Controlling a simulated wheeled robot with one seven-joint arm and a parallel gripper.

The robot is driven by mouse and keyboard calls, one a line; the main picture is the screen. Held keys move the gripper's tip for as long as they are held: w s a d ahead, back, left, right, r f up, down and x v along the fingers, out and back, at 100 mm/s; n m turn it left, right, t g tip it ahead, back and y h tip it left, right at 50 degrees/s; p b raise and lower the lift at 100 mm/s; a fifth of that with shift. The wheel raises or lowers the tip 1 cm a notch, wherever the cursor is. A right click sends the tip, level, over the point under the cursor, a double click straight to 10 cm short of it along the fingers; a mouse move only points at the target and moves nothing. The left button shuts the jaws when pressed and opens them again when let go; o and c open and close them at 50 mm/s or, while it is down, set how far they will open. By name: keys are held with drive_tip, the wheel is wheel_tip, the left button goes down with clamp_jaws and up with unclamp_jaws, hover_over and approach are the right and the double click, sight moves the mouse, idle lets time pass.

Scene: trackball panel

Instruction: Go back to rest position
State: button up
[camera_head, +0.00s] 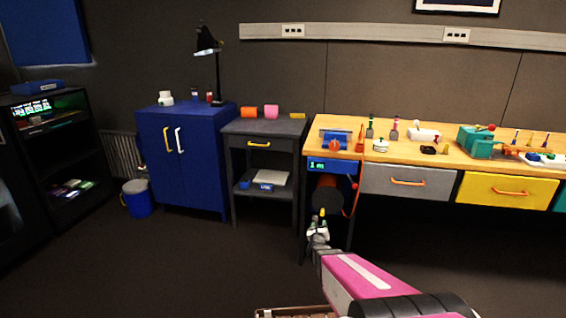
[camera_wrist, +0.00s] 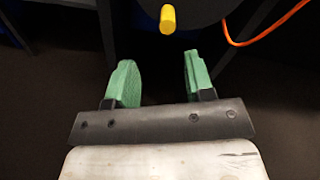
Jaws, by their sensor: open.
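My gripper (camera_wrist: 158,75) shows in the wrist view with its two green fingers apart and nothing between them. A yellow round-ended peg or knob (camera_wrist: 168,18) is just beyond the fingertips, apart from them. In the head view my gripper (camera_head: 319,222) is at the end of my pink and white arm, low in front of the left end of the workbench. A dark round device (camera_head: 327,195) hangs under the bench there, partly hidden by my gripper.
The wooden workbench (camera_head: 450,154) holds many small tools and has grey (camera_head: 385,183) and yellow (camera_head: 485,190) drawers. An orange cable (camera_wrist: 262,36) runs close on the right. A dark side table (camera_head: 268,128), blue cabinet (camera_head: 205,150) and blue bin (camera_head: 138,199) stand left. The floor in front is clear.

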drive_tip(key=s+a+r+n+g+y, duration=0.25)
drive_tip(key=s+n+g, duration=0.2)
drive_tip(key=n, duration=0.55)
drive_tip(key=s+a+r+n+g+y, duration=0.1)
drive_tip(key=s+a+n+g+y, duration=0.3)
drive_tip(key=n, duration=0.6)
drive_tip(key=s+r+n+g+h, duration=0.1)
drive_tip(key=s+r+n+g, duration=0.2)
drive_tip(key=s+n, duration=0.4)
drive_tip(key=s+d+r+n+g+h, duration=0.1)
drive_tip(key=s+r+n+g, duration=0.2)
drive_tip(key=s, duration=0.7)
drive_tip(key=n+g, duration=0.2)
drive_tip(key=n, duration=0.2)
drive_tip(key=shift+d+r+n, duration=0.25)
drive_tip(key=shift+r+n, duration=0.05)
drive_tip(key=shift+s, duration=0.1)
drive_tip(key=shift+c, duration=0.3)
